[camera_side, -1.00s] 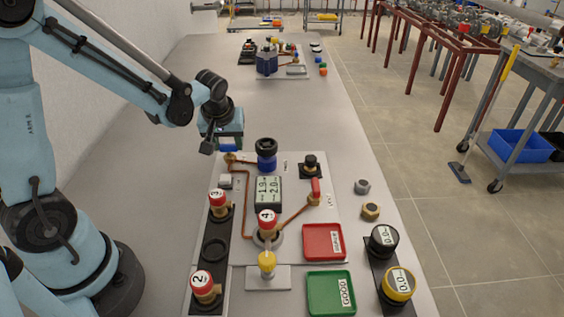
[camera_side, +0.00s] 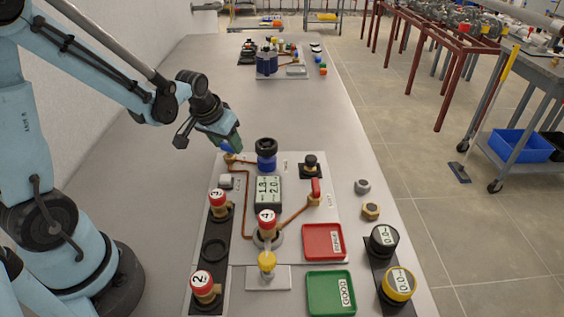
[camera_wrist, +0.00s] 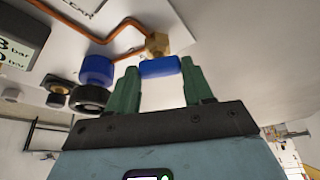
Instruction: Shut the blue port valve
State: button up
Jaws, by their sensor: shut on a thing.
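The port valve is a small brass body (camera_wrist: 157,44) with a blue handle (camera_wrist: 160,66), at the end of a copper pipe on the panel. In the side view its brass body (camera_side: 230,159) sits at the panel's far left corner, with part of the blue handle (camera_side: 226,147) showing at the jaws. My gripper (camera_wrist: 160,80) has its green jaws at the two ends of the blue handle, shut on it. In the side view my gripper (camera_side: 236,146) leans down from the upper left. The exact jaw contact is partly hidden there.
A blue cylinder with a black knob (camera_side: 266,155) stands just right of the valve. A pressure display (camera_side: 268,190), red-capped cartridges (camera_side: 218,199), a red tray (camera_side: 323,241) and a green tray (camera_side: 330,293) lie nearer. The table beyond the panel is mostly clear.

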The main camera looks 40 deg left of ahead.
jog(key=m+h, duration=0.1)
jog(key=m, duration=0.2)
jog(key=m+h, duration=0.1)
jog(key=m, duration=0.2)
jog(key=shift+a+h, duration=0.2)
jog(key=shift+h, duration=0.1)
jog(key=m+h, duration=0.1)
jog(key=m, duration=0.2)
jog(key=m+g+h, duration=0.1)
jog(key=m, duration=0.2)
jog(key=shift+a, duration=0.1)
jog(key=shift+m, duration=0.3)
jog(key=o, duration=1)
jog(key=shift+o, duration=0.2)
jog(key=shift+r, duration=0.1)
jog(key=v, duration=1.2)
jog(key=shift+w, duration=0.2)
